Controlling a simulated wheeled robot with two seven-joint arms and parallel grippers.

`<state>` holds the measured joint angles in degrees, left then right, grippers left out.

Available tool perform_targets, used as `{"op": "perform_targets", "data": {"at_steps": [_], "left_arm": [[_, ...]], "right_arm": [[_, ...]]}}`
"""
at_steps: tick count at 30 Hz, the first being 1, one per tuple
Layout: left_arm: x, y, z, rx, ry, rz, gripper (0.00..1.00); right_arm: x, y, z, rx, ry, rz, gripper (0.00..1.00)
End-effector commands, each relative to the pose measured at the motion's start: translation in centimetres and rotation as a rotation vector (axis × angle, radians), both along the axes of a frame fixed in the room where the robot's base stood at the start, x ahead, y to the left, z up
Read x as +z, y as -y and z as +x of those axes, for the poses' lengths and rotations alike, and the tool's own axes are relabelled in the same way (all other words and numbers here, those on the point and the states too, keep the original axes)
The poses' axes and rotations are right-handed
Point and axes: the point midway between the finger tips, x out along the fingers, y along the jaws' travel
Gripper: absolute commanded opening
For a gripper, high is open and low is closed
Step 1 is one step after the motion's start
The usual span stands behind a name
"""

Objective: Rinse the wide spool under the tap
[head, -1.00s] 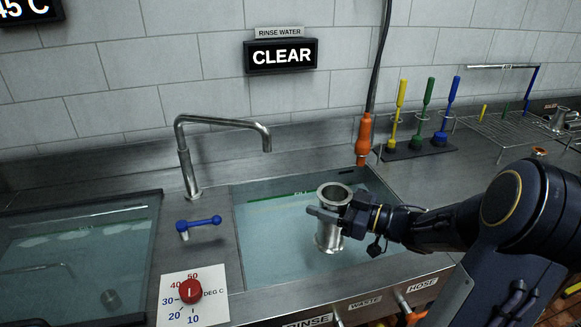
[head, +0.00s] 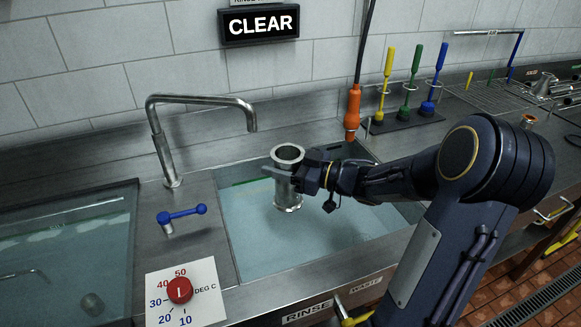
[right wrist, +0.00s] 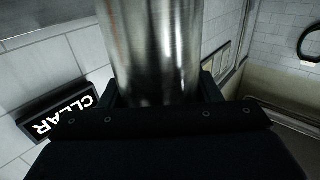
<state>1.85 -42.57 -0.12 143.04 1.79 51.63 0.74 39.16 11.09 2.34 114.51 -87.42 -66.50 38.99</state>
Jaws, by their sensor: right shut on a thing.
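The wide spool (head: 287,190) is a shiny steel tube with a flange at each end, held upright over the rinse basin (head: 255,238). My right gripper (head: 285,177) is shut around its middle. In the right wrist view the spool's steel wall (right wrist: 155,50) stands between the fingers. The steel tap (head: 200,100) arches over the basin's left part, and its spout end is to the left of and above the spool. No stream shows from the spout. A blue lever (head: 182,214) sits on the counter at the tap's foot. My left gripper is out of view.
A red temperature knob (head: 179,290) is on a dial plate at front left. A second water-filled basin (head: 60,260) lies at left. An orange hose nozzle (head: 353,112) hangs behind the spool. Several coloured brushes (head: 404,95) stand at back right. A sign (head: 259,24) reads CLEAR.

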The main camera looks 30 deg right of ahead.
Motion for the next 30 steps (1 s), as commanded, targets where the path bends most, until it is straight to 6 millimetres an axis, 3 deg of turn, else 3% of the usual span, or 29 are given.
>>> {"op": "perform_targets", "data": {"at_steps": [14, 30], "left_arm": [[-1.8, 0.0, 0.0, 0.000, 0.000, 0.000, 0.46], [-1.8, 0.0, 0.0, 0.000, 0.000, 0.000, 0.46]], "right_arm": [[-1.0, -2.1, 4.2, 0.003, 0.003, 0.001, 0.21], [-1.5, -3.7, 7.6, 0.001, 0.003, -0.001, 0.21]]}}
